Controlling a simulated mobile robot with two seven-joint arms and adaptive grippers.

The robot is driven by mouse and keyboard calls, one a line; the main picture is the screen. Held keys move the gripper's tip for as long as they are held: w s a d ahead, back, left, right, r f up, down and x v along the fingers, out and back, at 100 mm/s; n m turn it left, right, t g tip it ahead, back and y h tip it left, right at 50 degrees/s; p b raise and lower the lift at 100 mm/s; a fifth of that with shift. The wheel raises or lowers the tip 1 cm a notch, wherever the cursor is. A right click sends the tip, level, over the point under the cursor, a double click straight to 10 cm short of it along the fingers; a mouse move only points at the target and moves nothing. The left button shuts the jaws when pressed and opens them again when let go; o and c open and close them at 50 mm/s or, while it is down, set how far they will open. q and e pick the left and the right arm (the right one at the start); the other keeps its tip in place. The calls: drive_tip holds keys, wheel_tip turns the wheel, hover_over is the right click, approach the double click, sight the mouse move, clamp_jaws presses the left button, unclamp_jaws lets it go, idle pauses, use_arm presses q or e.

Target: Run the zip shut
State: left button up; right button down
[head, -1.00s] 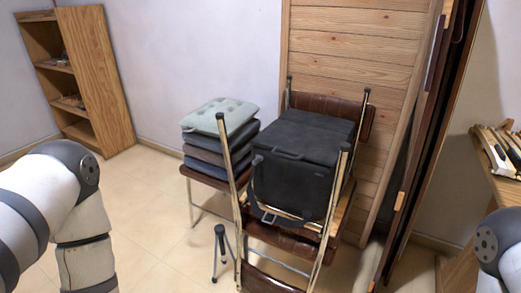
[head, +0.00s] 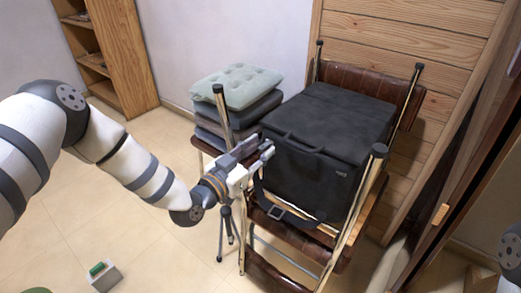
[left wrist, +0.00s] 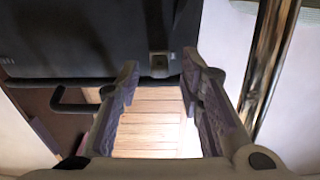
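A black soft bag (head: 325,130) rests on a stack of brown chairs, with a handle on its near upper edge and a strap with a buckle hanging at its lower front. My left gripper (head: 262,152) is at the bag's near left side. In the left wrist view the gripper (left wrist: 160,78) is open with nothing between its fingers. The bag (left wrist: 80,40) fills the top of that view, and a dark strap or tab with a small metal piece (left wrist: 159,65) sits just beyond the fingertips. I cannot make out the zip's line clearly. My right gripper is out of view.
Metal chair legs (head: 367,185) stand upright around the bag. A pile of cushions (head: 237,87) is to its left. A wooden panel (head: 440,60) is behind, and a wooden shelf (head: 125,55) stands at the back left. The floor at the left is largely clear.

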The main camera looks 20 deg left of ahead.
sight(342, 174)
use_arm(q)
drive_tip(key=shift+w+d, duration=0.15)
drive_tip(key=shift+w, duration=0.2)
drive_tip(key=shift+c, duration=0.5)
clamp_jaws()
drive_tip(key=shift+d, duration=0.1)
